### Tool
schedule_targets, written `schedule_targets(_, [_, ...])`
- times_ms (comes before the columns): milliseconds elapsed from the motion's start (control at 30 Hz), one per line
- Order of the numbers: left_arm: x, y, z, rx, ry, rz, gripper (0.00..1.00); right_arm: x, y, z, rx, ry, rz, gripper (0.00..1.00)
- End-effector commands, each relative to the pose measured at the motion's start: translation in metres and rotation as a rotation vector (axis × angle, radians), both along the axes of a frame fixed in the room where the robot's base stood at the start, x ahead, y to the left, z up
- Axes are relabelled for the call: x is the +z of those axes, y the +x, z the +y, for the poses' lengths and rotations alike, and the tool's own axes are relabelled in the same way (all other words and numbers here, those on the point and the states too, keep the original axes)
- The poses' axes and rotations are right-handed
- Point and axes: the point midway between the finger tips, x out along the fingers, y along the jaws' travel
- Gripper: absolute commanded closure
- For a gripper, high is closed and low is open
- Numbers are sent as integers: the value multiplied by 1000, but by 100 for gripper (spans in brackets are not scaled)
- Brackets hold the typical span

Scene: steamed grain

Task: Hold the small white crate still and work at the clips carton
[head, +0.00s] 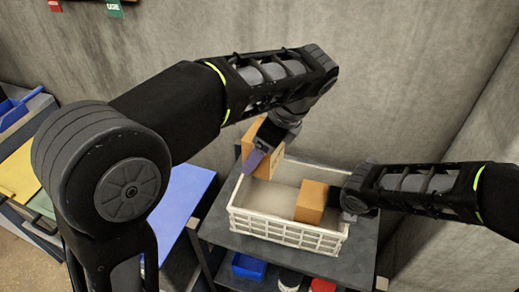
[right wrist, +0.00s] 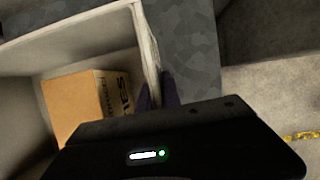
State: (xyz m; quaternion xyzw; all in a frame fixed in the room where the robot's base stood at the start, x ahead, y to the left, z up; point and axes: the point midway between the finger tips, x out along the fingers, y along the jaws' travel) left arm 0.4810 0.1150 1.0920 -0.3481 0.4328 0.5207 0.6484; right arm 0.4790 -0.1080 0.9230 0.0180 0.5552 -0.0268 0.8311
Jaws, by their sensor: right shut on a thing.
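The small white crate (head: 286,236) stands on a dark shelf top; its wall also shows in the right wrist view (right wrist: 147,45). My right gripper (head: 347,214) is shut on the crate's right wall, with its fingers on either side of the wall (right wrist: 156,95). An orange-brown carton (head: 311,202) sits inside the crate near that wall. In the right wrist view its printed side (right wrist: 85,105) appears to read part of "CLIPS", upside down. My left gripper (head: 257,163) points down at the crate's far left, against a second orange-brown carton (head: 270,167). Its far finger is hidden.
The dark shelf top (head: 227,239) has some bare room left of the crate. Below it are a blue bin (head: 249,267) and round white and red items. A blue panel (head: 183,208) lies to the left. Concrete walls stand behind and to the right.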

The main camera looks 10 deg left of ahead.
Motion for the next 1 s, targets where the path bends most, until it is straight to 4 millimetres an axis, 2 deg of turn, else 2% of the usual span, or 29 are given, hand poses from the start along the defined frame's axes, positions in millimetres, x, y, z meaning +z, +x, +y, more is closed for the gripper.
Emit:
schedule_targets(333, [0, 0, 0, 0, 0, -1, 79, 0, 0, 0, -1, 0, 0, 100])
schedule_targets(367, [0, 0, 0, 0, 0, -1, 79, 0, 0, 0, -1, 0, 0, 89])
schedule_targets(633, [0, 0, 0, 0, 0, -1, 79, 0, 0, 0, 0, 0, 0, 67])
schedule_targets(1000, [0, 0, 0, 0, 0, -1, 79, 4, -1, 0, -1, 0, -2, 66])
